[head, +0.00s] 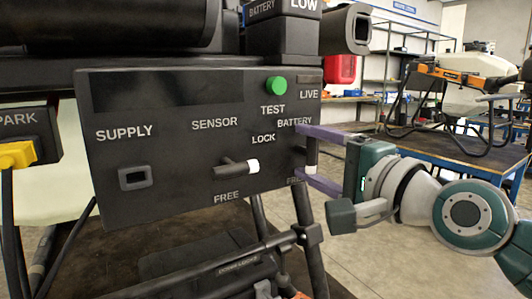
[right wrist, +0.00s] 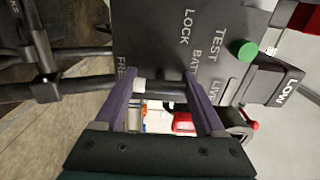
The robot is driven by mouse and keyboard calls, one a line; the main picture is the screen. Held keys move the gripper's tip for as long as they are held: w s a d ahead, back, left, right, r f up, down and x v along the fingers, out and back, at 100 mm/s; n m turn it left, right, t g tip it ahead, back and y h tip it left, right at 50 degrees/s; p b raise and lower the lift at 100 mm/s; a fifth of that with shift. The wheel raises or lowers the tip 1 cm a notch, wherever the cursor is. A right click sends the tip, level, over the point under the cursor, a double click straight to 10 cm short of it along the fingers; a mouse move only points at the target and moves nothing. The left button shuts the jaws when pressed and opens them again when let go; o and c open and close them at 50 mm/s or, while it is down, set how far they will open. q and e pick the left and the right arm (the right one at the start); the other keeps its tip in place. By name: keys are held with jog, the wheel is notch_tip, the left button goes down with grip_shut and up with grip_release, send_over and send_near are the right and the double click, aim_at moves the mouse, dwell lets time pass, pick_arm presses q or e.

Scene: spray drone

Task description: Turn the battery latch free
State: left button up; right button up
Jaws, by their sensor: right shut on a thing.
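The black panel (head: 180,165) carries a SENSOR latch and a BATTERY latch, with LOCK above and FREE below. The battery latch (head: 311,150), a dark handle with a white tip, sits at the panel's right edge. It stands upright in the head view, white tip down towards FREE. My right gripper (head: 309,154) has its purple fingers above and below it, shut on it end to end. In the right wrist view the latch (right wrist: 165,87) lies between the fingers, white tip against the left finger by FREE. My left gripper is not in view.
The sensor latch (head: 238,166) points right, white tip outward, left of my fingers. A green TEST button (head: 276,85) is above. Dark frame legs (head: 312,235) stand below the panel. A blue table (head: 445,145) with another drone is behind my right arm.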

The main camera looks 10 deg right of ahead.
jog(key=o, duration=1.3)
jog(key=shift+o, duration=0.2)
jog(key=v, duration=1)
jog(key=shift+p, duration=0.4)
